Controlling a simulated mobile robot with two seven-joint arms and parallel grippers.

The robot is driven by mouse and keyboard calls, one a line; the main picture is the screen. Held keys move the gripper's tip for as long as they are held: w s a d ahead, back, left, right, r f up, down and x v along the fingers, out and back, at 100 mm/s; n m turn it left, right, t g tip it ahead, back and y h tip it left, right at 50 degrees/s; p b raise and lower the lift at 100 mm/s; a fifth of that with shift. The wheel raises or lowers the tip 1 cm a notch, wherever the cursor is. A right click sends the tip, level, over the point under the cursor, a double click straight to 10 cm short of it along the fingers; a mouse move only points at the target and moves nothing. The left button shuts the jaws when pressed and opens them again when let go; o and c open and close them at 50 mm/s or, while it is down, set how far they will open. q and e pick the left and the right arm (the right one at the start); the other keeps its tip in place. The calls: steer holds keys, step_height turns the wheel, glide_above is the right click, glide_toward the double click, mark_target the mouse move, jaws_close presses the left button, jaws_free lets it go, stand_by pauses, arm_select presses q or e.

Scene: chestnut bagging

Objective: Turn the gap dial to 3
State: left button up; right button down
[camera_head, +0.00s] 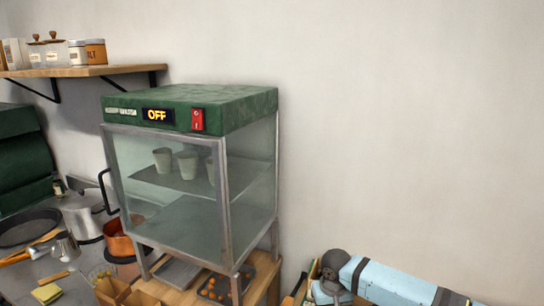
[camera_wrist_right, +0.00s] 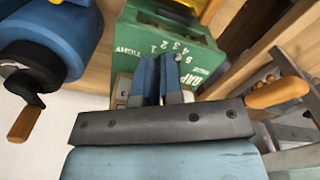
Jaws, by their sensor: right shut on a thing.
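In the right wrist view, a green box (camera_wrist_right: 172,42) carries a printed scale of numbers, including 2, 3 and 4, with partly legible lettering. My right gripper (camera_wrist_right: 157,76) has its two blue fingers close together against this face, beside the numbers, shut on the gap dial. The dial itself is hidden by the fingers, so its setting cannot be read. In the head view, my light blue right arm shows at the bottom right, but its fingers are out of frame. My left gripper is in neither view.
In the right wrist view, a blue rounded body with a wooden-handled crank (camera_wrist_right: 24,122) is at left and an orange handle (camera_wrist_right: 277,93) at right. In the head view, a green-topped glass cabinet (camera_head: 190,108) reads OFF. Pots and a pan (camera_head: 28,228) stand at left.

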steer(key=shift+s+d+f, duration=0.25)
steer(key=shift+d+f, duration=0.1)
steer(key=shift+f, duration=0.3)
steer(key=shift+s+p, duration=0.1)
steer(key=shift+p, duration=0.45)
steer(key=shift+s+f+p, duration=0.1)
steer(key=shift+p, duration=0.25)
steer(key=shift+w+d+r+p, duration=0.1)
steer(key=shift+d+r+p, duration=0.05)
steer(key=shift+r+p, duration=0.45)
steer(key=shift+w+d+r+p, duration=0.1)
steer(key=shift+r+p, duration=0.45)
steer(key=shift+r, duration=0.25)
steer(key=r, duration=0.3)
steer(key=shift+a+r, duration=0.15)
steer(key=shift+a, duration=0.2)
steer(key=shift+d+r, duration=0.1)
steer(key=shift+r, duration=0.05)
